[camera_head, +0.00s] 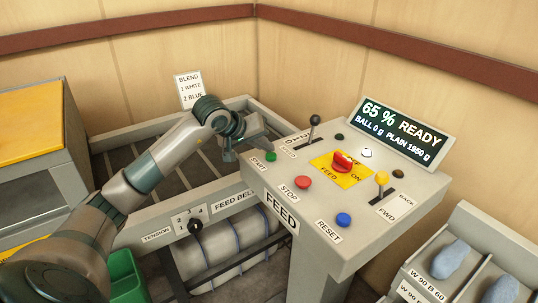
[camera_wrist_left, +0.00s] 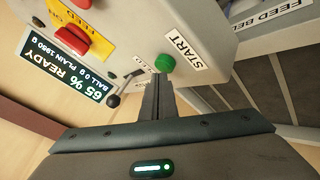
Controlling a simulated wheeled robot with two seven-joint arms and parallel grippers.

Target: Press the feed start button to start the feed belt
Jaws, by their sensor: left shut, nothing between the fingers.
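The green start button (camera_head: 271,157) is on the left edge of the sloped feed panel (camera_head: 325,222), above its START label. My left gripper (camera_head: 262,146) is shut and empty, with its fingers just beyond and left of the button. In the left wrist view the closed fingertips (camera_wrist_left: 158,80) point at the green button (camera_wrist_left: 165,63) and lie very close to it. I cannot tell whether they touch. The feed belt (camera_head: 186,172) runs in a grey frame left of the panel. My right gripper is not in view.
A red STOP button (camera_head: 303,182), a blue RESET button (camera_head: 343,220) and a red FEED switch (camera_head: 342,161) share the panel. A black lever (camera_head: 313,127) stands behind the start button. The display (camera_head: 402,132) reads 65 % READY. Bins with blue-grey items (camera_head: 450,260) are at right.

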